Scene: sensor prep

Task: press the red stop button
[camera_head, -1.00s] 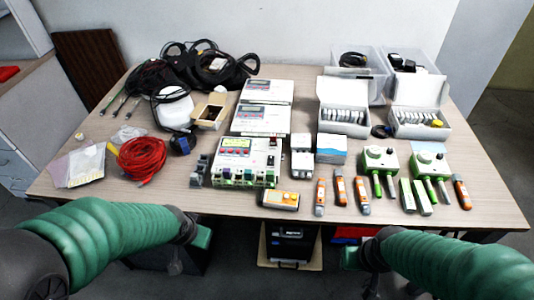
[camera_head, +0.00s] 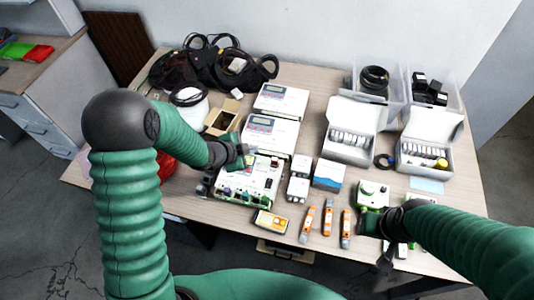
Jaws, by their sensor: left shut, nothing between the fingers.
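The white control box (camera_head: 238,190) with green terminals lies at the middle front of the table. A small red button (camera_head: 274,162) shows near its upper right corner; it is too small to make out in detail. My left gripper (camera_head: 248,158) is shut and empty over the box's upper left part, just left of the red button. It hides part of the box's panel; whether it touches the box I cannot tell. My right gripper (camera_head: 370,224) is at the table's right front, by a green-and-white device (camera_head: 373,192); its fingers are not clear.
Two white instruments (camera_head: 270,134) stand behind the box. A yellow meter (camera_head: 270,222) and several orange-and-grey tools (camera_head: 328,218) lie in front and right. White cartons (camera_head: 352,150) stand at the right.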

